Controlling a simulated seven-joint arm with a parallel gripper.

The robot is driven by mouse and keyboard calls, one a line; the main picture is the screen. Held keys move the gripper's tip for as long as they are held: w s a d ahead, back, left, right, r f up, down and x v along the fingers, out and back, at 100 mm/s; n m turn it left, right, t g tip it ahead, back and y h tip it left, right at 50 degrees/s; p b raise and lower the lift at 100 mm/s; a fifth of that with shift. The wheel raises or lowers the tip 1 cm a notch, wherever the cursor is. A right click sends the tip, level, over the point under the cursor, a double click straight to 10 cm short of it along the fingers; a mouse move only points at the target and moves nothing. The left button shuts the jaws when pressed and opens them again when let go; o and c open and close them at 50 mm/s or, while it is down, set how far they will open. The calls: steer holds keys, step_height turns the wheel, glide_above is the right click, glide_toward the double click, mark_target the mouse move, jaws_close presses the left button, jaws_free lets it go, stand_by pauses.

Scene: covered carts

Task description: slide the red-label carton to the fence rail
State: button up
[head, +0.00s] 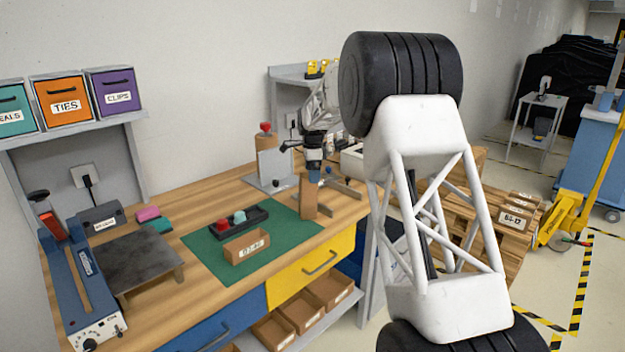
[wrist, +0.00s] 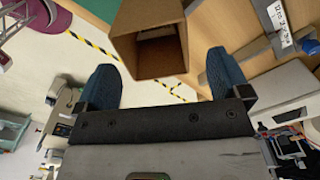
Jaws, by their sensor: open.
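A brown cardboard carton (head: 308,196) stands upright at the right edge of the green mat. In the wrist view the carton (wrist: 150,42) shows its open, hollow end between and beyond my blue fingertips. No red label shows on the sides in view. My gripper (head: 314,172) is above and close to the carton in the head view; in the wrist view my gripper (wrist: 162,82) is open, one finger on each side. I cannot tell whether the fingers touch it. Low grey-brown bars (head: 345,188) lie right of the carton; I cannot tell whether they are the fence rail.
On the green mat (head: 205,243) are a black tray (head: 228,222) with red and pale knobs and a small open labelled box (head: 246,247). A grey upright plate (head: 272,167) stands behind.

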steer(key=shift+r, duration=1.75)
steer(key=shift+s, duration=0.1)
steer(key=c, duration=0.5)
steer(key=shift+s+a+r, duration=0.2)
steer(key=shift+s+a, duration=0.05)
steer(key=shift+s, duration=0.25)
steer(key=c, duration=0.5)
steer(key=shift+s+a+r, duration=0.1)
steer(key=shift+s+a, duration=0.05)
steer(key=shift+s, duration=0.2)
steer(key=shift+c, duration=0.8)
steer(key=shift+s+a, duration=0.25)
steer(key=shift+s, duration=0.4)
glide_above(309, 203)
steer(key=shift+w+f, duration=0.15)
steer(key=shift+f, duration=3.7)
steer(key=shift+c, duration=0.2)
